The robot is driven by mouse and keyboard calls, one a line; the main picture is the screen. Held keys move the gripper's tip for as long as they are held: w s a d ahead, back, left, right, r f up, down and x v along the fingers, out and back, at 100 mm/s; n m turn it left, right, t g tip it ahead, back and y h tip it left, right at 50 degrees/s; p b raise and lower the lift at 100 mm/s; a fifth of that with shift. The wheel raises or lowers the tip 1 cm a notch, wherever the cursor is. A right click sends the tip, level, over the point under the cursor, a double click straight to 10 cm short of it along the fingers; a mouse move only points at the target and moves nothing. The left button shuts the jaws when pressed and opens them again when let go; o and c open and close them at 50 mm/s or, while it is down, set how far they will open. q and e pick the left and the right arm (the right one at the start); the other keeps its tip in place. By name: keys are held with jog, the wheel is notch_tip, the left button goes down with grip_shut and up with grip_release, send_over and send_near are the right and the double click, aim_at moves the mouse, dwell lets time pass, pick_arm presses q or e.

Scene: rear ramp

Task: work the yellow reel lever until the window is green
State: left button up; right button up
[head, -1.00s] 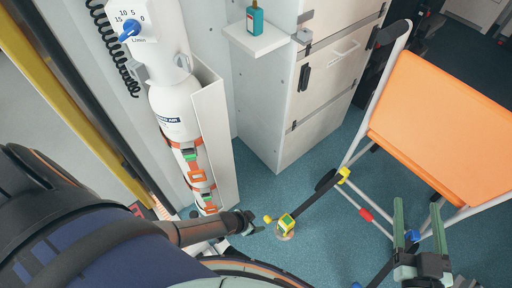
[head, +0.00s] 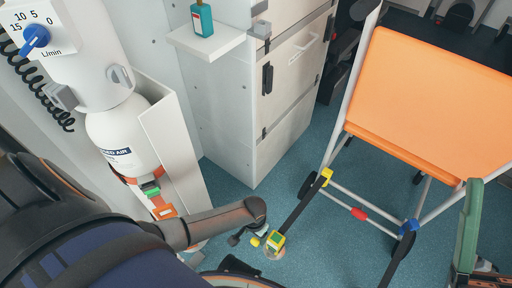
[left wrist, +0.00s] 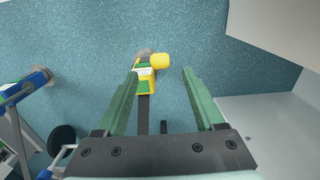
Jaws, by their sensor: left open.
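The yellow reel (head: 276,241) is at floor level on a dark strap, its small yellow lever knob (head: 255,241) sticking out to its left. My left gripper (head: 246,237) is just left of the knob in the head view. In the left wrist view, my green fingers (left wrist: 160,73) are apart and empty. The yellow reel (left wrist: 146,80) and knob (left wrist: 161,60) show beyond the fingertips, the knob roughly between their lines. The reel's face has green and white patches; I cannot tell the window's colour for sure. My right gripper (head: 482,225) is partly cut off at the right edge, its visible finger standing alone.
An orange-seated chair (head: 425,105) with a white frame stands to the right of the reel, joined to the dark strap. A white cabinet (head: 235,120) stands behind. A strapped white cylinder (head: 118,140) is at left. Blue floor (head: 330,255) is free around the reel.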

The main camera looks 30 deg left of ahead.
aim_at(255, 245)
pick_arm(q)
notch_tip(255, 245, down, 12)
jog(key=b, duration=0.7)
jog(key=shift+r+b, duration=0.15)
jog(key=shift+b, duration=0.2)
pick_arm(e)
notch_tip(255, 245, down, 9)
jog(key=a, duration=0.1)
jog(key=shift+w+f+g, duration=0.2)
jog(key=shift+w+g, duration=0.05)
jog(key=shift+g, duration=0.05)
pick_arm(q)
jog(key=shift+c, duration=0.2)
grip_shut()
